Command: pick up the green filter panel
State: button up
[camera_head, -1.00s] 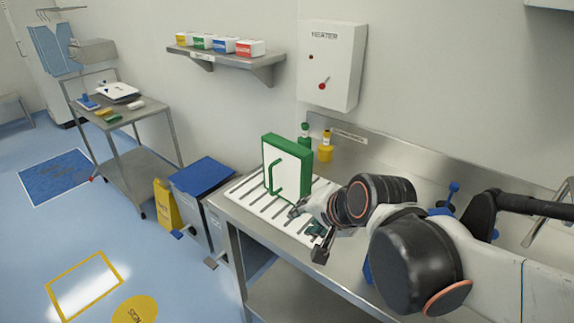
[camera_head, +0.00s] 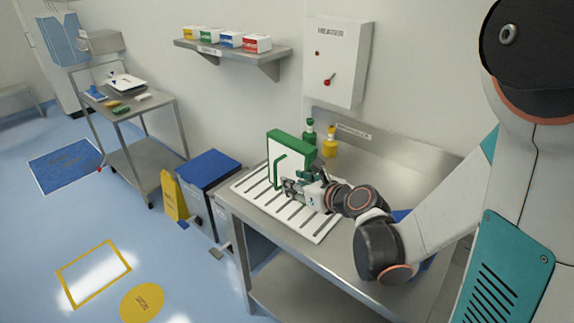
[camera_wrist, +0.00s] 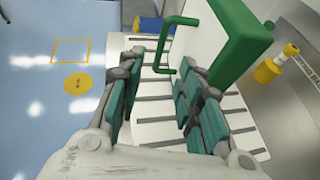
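The green filter panel (camera_head: 290,157) stands upright on the slotted white rack at the left end of the steel counter. It has a white face, a green frame and a green handle (camera_head: 279,172) on the face. In the wrist view its green frame (camera_wrist: 240,37) is at the upper right and the handle (camera_wrist: 167,45) is at the top centre. My gripper (camera_head: 284,186) is close to the panel's lower front, near the handle. In the wrist view my gripper (camera_wrist: 160,85) has its teal fingers spread apart, with only rack between them. The handle is just beyond the fingertips.
The white rack (camera_head: 322,232) lies under my gripper. A green bottle (camera_head: 309,133) and a yellow bottle (camera_head: 330,147) stand behind the panel. A blue-lidded bin (camera_head: 208,168) stands left of the counter. A heater box (camera_head: 337,62) and a shelf (camera_head: 228,50) are on the wall.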

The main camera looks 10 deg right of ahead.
aim_at(276, 177)
jog(key=b+x, duration=0.1)
jog(key=x, duration=0.5)
jog(key=shift+w+a+f, duration=0.1)
jog(key=shift+w+f, duration=0.1)
jog(key=shift+w, duration=0.05)
jog(key=b+x, duration=0.2)
jog(key=x, duration=0.3)
jog(key=shift+f, duration=0.2)
grip_shut()
